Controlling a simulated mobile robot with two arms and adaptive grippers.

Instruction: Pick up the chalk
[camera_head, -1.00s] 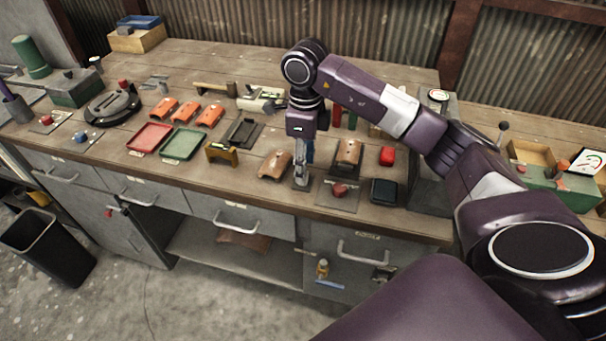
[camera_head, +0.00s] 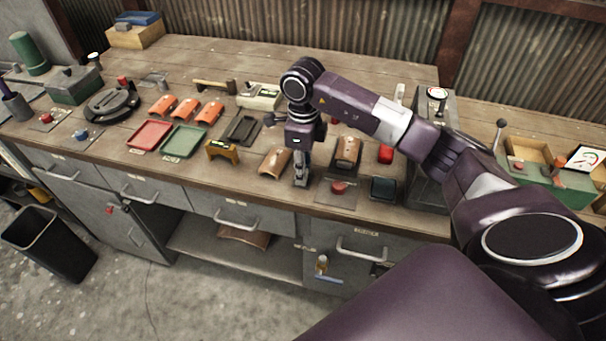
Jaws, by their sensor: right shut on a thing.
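My right gripper (camera_head: 301,180) points down at the front part of the wooden workbench (camera_head: 390,218), between a tan curved piece (camera_head: 273,162) and a grey plate with a red button (camera_head: 339,187). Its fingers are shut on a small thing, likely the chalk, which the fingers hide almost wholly. The fingertips are low, close to the bench top; I cannot tell whether they touch it. I make out no chalk elsewhere on the bench. My left gripper is not in view.
Another curved piece on a dark tray (camera_head: 346,153) and a dark square box (camera_head: 383,189) stand close by on the right. A red tray (camera_head: 150,135), a green tray (camera_head: 183,141) and a yellow-brown stand (camera_head: 221,151) are to the left. A bin (camera_head: 48,245) stands on the floor.

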